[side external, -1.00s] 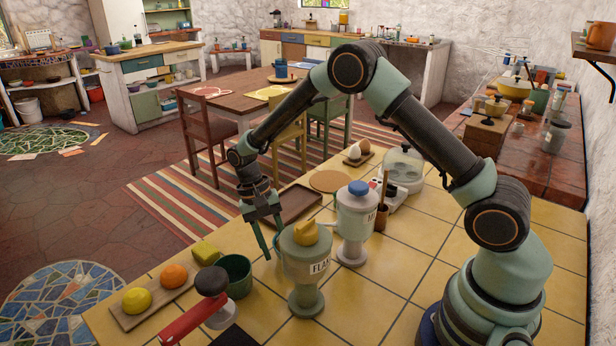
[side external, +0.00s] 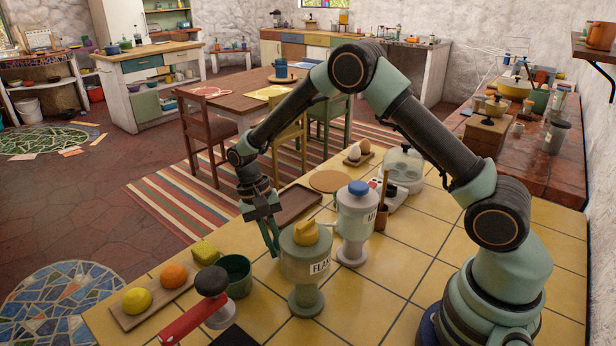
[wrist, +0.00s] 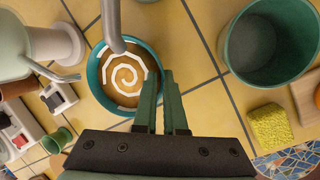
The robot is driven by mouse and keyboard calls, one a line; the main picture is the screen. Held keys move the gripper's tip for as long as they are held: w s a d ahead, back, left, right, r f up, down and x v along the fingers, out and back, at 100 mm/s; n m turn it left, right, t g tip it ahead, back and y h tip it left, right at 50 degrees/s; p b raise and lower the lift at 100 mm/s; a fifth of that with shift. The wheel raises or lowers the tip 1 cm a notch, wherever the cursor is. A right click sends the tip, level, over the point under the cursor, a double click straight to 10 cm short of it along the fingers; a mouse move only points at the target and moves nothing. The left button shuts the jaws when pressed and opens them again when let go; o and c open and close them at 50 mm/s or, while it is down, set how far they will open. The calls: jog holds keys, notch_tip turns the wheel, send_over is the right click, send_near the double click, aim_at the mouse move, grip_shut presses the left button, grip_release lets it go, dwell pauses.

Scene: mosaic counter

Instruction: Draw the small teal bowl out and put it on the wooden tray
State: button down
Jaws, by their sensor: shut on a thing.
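The small teal bowl (wrist: 92,76) shows in the wrist view, with a brown inside marked by a white spiral. It stands under a grey spout that crosses over its far rim. My gripper (wrist: 163,76) is shut on the bowl's right rim in the wrist view. In the side view my gripper (side external: 273,252) points down behind the flakes dispenser (side external: 306,266), which hides the bowl there. The wooden tray (side external: 297,204) is a dark brown rectangle lying empty on the counter, just beyond my gripper.
A green pot (side external: 237,275) stands left of the dispenser, near a yellow sponge (side external: 205,253) and a board with fruit (side external: 150,307). A second dispenser with a blue knob (side external: 355,225) stands to the right. A round board (side external: 328,181) lies beside the tray.

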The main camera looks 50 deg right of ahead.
jog(key=shift+w, duration=0.15)
dwell(0.6)
jog(key=shift+w, duration=1.95)
jog(key=c, duration=0.9)
grip_release()
jog(key=shift+v, duration=6.05)
